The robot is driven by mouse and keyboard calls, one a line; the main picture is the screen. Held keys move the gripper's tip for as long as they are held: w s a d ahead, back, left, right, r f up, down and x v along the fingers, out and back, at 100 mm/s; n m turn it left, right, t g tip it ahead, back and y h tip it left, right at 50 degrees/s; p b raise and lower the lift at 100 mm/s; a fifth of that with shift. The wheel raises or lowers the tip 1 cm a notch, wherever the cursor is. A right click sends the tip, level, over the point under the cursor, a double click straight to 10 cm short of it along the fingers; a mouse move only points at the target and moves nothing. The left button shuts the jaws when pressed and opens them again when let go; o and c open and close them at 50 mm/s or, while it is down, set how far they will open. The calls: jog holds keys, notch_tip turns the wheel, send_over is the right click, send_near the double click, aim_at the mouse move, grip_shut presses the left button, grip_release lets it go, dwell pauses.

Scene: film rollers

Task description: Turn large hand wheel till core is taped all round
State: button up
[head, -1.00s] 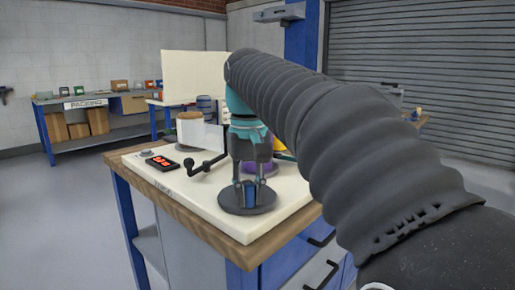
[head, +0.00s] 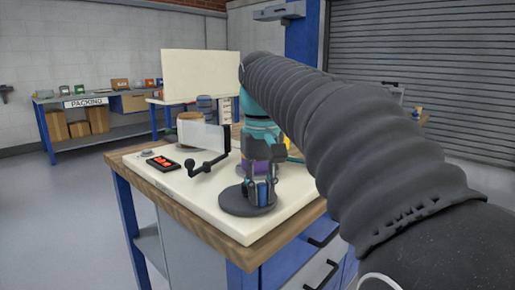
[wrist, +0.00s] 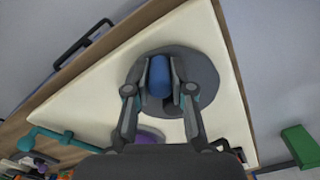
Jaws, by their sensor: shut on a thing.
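The large hand wheel is a dark grey disc (head: 235,206) lying flat near the front corner of the white-topped bench. It also shows in the wrist view (wrist: 205,66). My gripper (head: 263,192) points down over the right part of the disc. In the wrist view its fingers (wrist: 160,86) are shut on the wheel's upright blue handle (wrist: 159,74), one on each side. A purple round part (wrist: 149,136) sits behind the wheel, mostly hidden by my gripper. I cannot tell whether it is the core, nor see any tape on it.
A small black crank (head: 207,165) sits left of the wheel, with a red-lit display (head: 163,163) further left. A white panel and a brown-topped roll (head: 190,117) stand behind. The bench edge (head: 225,245) is close in front. A packing table (head: 90,103) stands far left.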

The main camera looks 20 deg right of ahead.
jog(key=shift+w+d+p, duration=0.3)
jog(key=shift+w+d, duration=0.1)
jog(key=shift+d, duration=0.4)
jog(key=shift+w+d+r+p, duration=0.1)
jog(key=shift+w+d+p, duration=0.1)
jog(key=shift+p, duration=0.15)
jog(key=o, duration=1.7)
jog(key=shift+r+p, duration=0.75)
jog(key=shift+r, duration=2.65)
jog(key=shift+s, duration=0.1)
